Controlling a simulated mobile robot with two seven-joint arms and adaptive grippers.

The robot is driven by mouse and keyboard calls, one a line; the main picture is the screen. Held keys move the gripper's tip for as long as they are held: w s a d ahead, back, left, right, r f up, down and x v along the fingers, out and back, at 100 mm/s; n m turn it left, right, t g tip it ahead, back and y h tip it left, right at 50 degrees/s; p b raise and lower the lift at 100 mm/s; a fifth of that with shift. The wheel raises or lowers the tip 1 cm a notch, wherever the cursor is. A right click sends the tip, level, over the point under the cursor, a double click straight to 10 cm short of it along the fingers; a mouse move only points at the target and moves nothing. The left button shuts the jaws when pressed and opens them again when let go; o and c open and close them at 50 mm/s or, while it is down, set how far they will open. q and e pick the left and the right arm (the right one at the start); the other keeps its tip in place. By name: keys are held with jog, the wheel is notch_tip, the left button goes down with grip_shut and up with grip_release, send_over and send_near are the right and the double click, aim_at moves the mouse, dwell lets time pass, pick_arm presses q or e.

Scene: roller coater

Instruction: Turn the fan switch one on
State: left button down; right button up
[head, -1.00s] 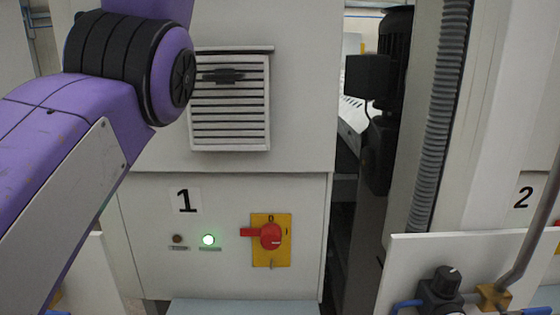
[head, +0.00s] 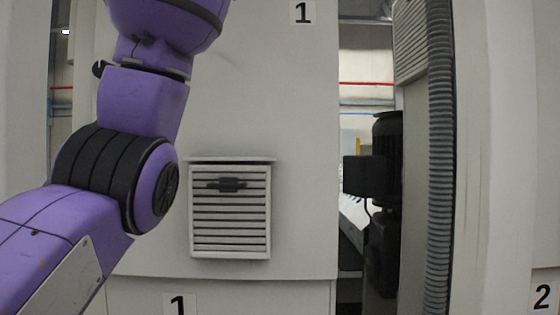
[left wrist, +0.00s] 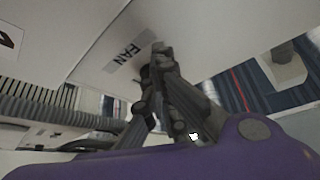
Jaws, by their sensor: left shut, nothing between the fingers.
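In the left wrist view a grey label reading "FAN" (left wrist: 128,50) is on a pale panel. My left gripper (left wrist: 158,58) is shut and empty, with its fingertips close beside the label, at the panel. A small dark part (left wrist: 145,73) shows beside the fingertips, perhaps the fan switch. The fingers partly hide it, so I cannot tell its position or whether they touch it. In the head view my left arm rises out of the top edge, and its gripper is out of that frame. My right gripper is not in view.
A panel marked 2 (head: 542,296) is at far right.

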pick_arm(q)
jog(key=shift+s+f, duration=0.15)
jog(key=shift+s, duration=0.05)
jog(key=s, duration=0.5)
jog(key=shift+s+a+f, duration=0.1)
jog(key=shift+s, duration=0.3)
